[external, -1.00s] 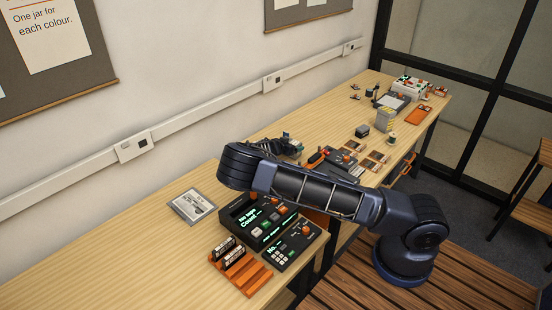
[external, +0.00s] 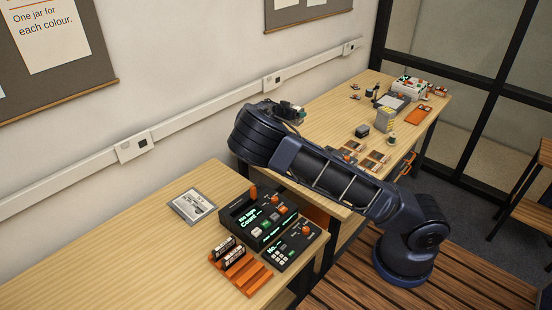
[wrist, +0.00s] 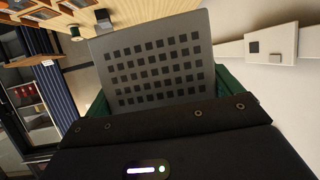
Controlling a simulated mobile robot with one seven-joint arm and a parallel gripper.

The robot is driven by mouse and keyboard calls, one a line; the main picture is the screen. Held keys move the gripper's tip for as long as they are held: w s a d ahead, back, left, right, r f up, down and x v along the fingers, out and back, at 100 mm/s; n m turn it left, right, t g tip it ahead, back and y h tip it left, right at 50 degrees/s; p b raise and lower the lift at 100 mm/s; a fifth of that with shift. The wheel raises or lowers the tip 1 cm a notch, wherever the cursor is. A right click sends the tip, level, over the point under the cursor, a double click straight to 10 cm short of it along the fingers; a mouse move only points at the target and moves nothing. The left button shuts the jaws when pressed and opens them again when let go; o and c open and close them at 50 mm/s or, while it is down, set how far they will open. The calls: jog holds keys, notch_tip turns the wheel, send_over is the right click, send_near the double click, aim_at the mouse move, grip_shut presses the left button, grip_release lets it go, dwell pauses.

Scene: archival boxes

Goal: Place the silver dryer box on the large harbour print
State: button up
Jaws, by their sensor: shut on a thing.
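The silver dryer box (wrist: 155,70) is a flat grey block with a grid of dark square holes, filling the upper middle of the wrist view. My gripper (wrist: 165,97) is shut on it, with a green finger at each side. In the external view my gripper (external: 288,112) is partly hidden behind my raised arm, high in front of the wall, and the box cannot be made out clearly. A flat grey picture (external: 193,206) lies on the near table; it may be the large harbour print, but its image is too small to tell.
A dark console with green displays (external: 258,216) and an orange rack (external: 240,272) stand on the near table. The far table holds a grey-yellow box (external: 385,120), a tray (external: 393,102) and several small items. The near table's left part is clear.

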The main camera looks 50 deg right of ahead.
jog(key=shift+w+r, duration=0.1)
jog(key=shift+r, duration=0.2)
jog(key=w+a+t, duration=0.1)
jog(key=w+a, duration=0.5)
jog(key=a, duration=0.6)
jog(key=n+t, duration=0.3)
send_over(192, 205)
notch_tip(192, 205, down, 14)
jog(key=shift+y, duration=0.5)
jog(key=shift+a+f, duration=0.1)
jog(key=shift+f, duration=2.6)
jog(key=o, duration=0.9)
jog(key=shift+f, duration=0.15)
